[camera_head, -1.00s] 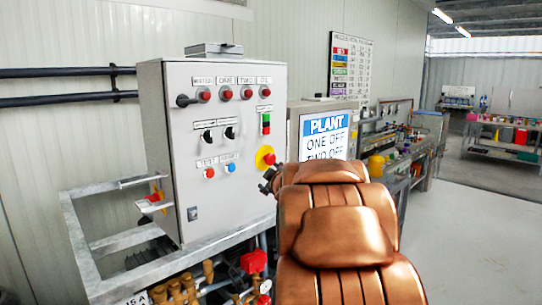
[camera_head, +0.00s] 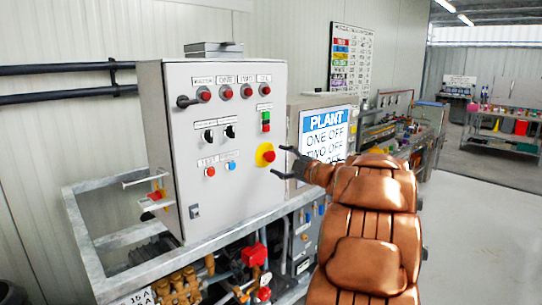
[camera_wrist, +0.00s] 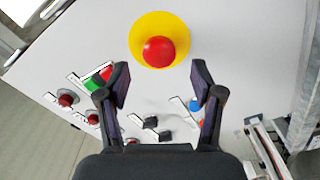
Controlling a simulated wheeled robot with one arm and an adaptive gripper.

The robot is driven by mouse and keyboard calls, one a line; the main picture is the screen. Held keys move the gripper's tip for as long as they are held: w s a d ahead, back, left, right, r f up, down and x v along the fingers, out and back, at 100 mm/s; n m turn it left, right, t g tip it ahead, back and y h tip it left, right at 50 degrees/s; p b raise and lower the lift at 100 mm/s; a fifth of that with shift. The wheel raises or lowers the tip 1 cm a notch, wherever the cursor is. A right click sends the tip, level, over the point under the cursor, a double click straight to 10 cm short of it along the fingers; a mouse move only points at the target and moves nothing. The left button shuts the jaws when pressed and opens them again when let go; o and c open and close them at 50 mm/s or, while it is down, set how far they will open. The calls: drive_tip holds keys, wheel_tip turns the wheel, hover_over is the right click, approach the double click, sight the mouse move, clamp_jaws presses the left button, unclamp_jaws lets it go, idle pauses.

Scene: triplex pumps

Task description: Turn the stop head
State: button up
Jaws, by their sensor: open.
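The stop head is a red mushroom button (camera_head: 269,156) on a yellow round plate, low on the right of the grey control panel's front. In the wrist view the red stop head (camera_wrist: 158,52) lies straight ahead, just beyond the fingertips and a little above the middle of the gap. My gripper (camera_head: 279,161) is open and empty, to the right of the stop head in the head view. In the wrist view my gripper (camera_wrist: 159,80) has its two dark fingers spread apart, with nothing between them. Neither finger visibly touches the stop head.
The grey control panel (camera_head: 225,190) also carries red lamps, black switches, a green and red button pair (camera_head: 265,121) and a blue button (camera_head: 231,167). A PLANT sign (camera_head: 326,130) stands behind my arm. Pipes and valves sit below the metal frame (camera_head: 100,275).

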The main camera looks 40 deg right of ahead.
sight(272, 157)
drive_tip(key=shift+w+p, duration=0.55)
drive_tip(key=shift+w, duration=1.95)
drive_tip(key=shift+d, duration=0.1)
drive_tip(key=shift+c, duration=0.2)
drive_tip(key=c, duration=1.1)
drive_tip(key=p, duration=0.1)
drive_tip(key=m+p, duration=0.1)
drive_tip(key=shift+r+m+p, duration=0.25)
drive_tip(key=shift+m+p, duration=0.05)
drive_tip(key=m+p, duration=0.2)
drive_tip(key=p, duration=0.1)
drive_tip(key=shift+m+p, duration=0.3)
drive_tip(key=shift+m, duration=0.1)
drive_tip(key=shift+f+m+p, duration=0.15)
drive_tip(key=shift+m+p, duration=0.35)
drive_tip(key=o, duration=1.1)
